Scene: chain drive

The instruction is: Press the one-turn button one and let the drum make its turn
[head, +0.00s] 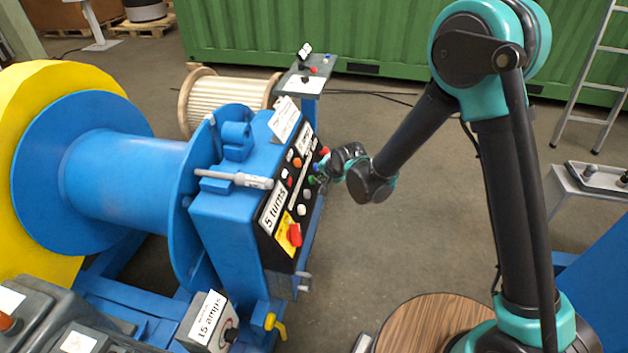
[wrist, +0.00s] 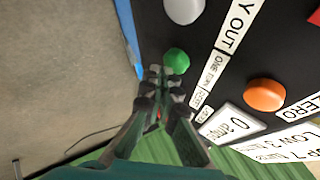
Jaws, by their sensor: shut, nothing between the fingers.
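The control panel (head: 285,190) is a black face on the blue machine housing. A green button (wrist: 176,60) shows in the wrist view beside a small label that seems to read "ONE TURN"; in the head view it is small, near my gripper. My gripper (wrist: 162,73) is shut and empty, its fingertips right at the green button's edge. I cannot tell whether they touch it. In the head view my gripper (head: 322,174) is at the panel's right side. The blue drum (head: 125,178) with a yellow outer flange stands left of the housing.
A red knob (head: 295,234) sits lower, near the "5 turns" label. Open floor lies right of the panel.

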